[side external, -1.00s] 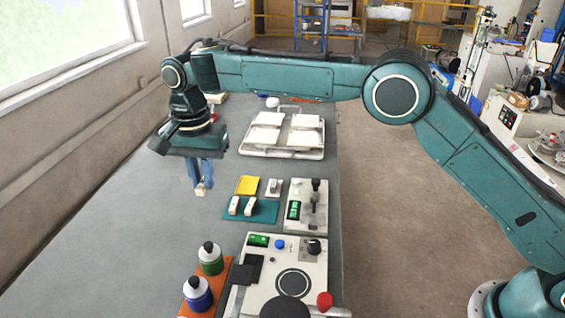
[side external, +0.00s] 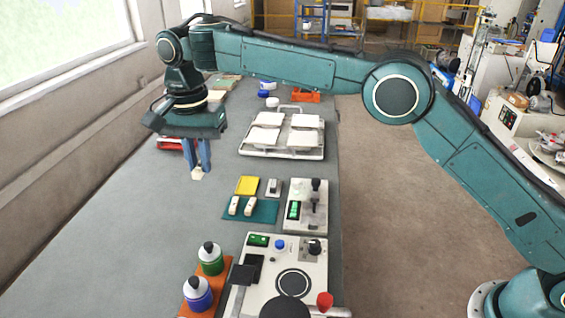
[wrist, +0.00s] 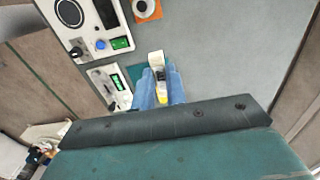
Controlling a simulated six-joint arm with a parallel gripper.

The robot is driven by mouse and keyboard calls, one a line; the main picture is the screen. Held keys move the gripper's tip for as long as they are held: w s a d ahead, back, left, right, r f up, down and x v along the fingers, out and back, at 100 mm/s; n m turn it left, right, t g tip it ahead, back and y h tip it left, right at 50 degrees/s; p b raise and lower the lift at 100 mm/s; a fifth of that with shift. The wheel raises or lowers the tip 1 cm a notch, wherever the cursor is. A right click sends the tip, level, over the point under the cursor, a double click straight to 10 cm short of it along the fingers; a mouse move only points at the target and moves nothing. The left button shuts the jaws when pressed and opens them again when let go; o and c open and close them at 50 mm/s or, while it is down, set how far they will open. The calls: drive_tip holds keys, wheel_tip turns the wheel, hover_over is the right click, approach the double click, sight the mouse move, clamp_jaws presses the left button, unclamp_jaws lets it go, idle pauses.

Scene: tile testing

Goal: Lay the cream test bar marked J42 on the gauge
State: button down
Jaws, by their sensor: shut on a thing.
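My gripper (side external: 197,165) is shut on a cream bar (side external: 197,174), held in the air over the left part of the bench. In the wrist view the bar (wrist: 156,59) sticks out beyond the blue fingers (wrist: 160,78). Its marking cannot be read.
A yellow pad (side external: 247,185) and a small grey block (side external: 273,188) lie behind the mat. A white rack with pale tiles (side external: 270,120) stands farther back. A larger control box (side external: 265,285) and two bottles (side external: 211,257) are in front.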

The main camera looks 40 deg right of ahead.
drive_tip(key=shift+d, duration=0.1)
drive_tip(key=d+n, duration=0.3)
drive_tip(key=n, duration=0.2)
drive_tip(key=r+n, duration=0.2)
drive_tip(key=n, duration=2.9)
hover_over(314, 212)
drive_tip(key=shift+f, duration=0.15)
drive_tip(key=shift+f, duration=0.1)
wheel_tip(314, 212, down, 20)
drive_tip(key=shift+r, duration=0.1)
idle(0.3)
